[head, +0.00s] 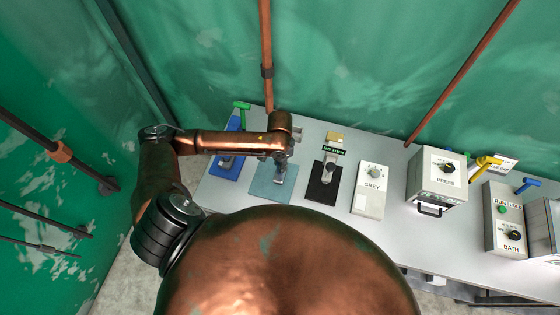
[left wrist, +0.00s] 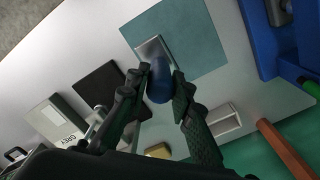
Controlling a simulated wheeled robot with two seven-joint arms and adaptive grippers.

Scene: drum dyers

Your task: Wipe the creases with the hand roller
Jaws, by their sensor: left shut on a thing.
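A teal cloth (head: 262,184) lies flat on the grey table; it fills the upper middle of the left wrist view (left wrist: 190,32). I cannot make out creases on it. My left gripper (head: 286,160) is over the cloth, pointing down. In the left wrist view my left gripper (left wrist: 160,82) is shut on a rounded blue handle (left wrist: 159,88). A shiny metal part (left wrist: 152,50) shows just beyond the handle, over the cloth's edge; together they look like the hand roller. Whether the metal touches the cloth is unclear. My right gripper is not in view.
A blue stand (head: 222,168) with a green handle (head: 241,106) is left of the cloth. A black mat (head: 318,192) with a grey device lies to its right. Further right are the GREY box (head: 368,203), PRESS box (head: 428,187) and BATH box (head: 497,232). A green wall (head: 350,60) stands behind.

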